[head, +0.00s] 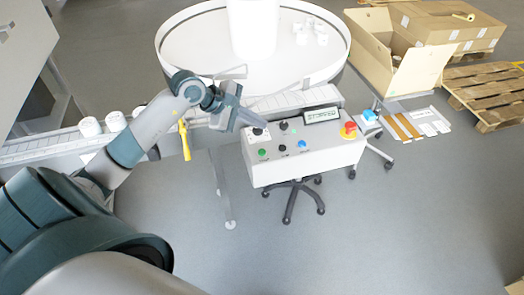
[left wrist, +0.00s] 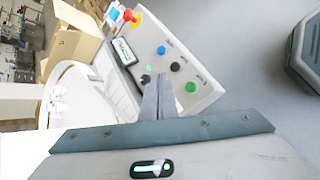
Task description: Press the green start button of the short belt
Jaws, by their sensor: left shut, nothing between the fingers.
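The grey control box (head: 308,170) stands on a wheeled stand in the head view. A green button (head: 262,152) sits at the left of its front row, beside a black knob and a blue button (head: 302,144). The green button also shows in the left wrist view (left wrist: 191,87), right of the fingertips. A small green spot (left wrist: 149,69) shows near the fingertips in the other row. My left gripper (head: 263,125) is shut and empty, its tips over the back-left part of the panel. Contact with the panel cannot be told. My right gripper is out of view.
A red stop button (head: 349,129) on yellow sits at the box's right, by a small display (head: 321,115). A white round table (head: 180,45) and a belt (head: 40,150) with white containers lie behind and left. Cardboard boxes (head: 440,22) and pallets (head: 485,90) stand right. Floor in front is clear.

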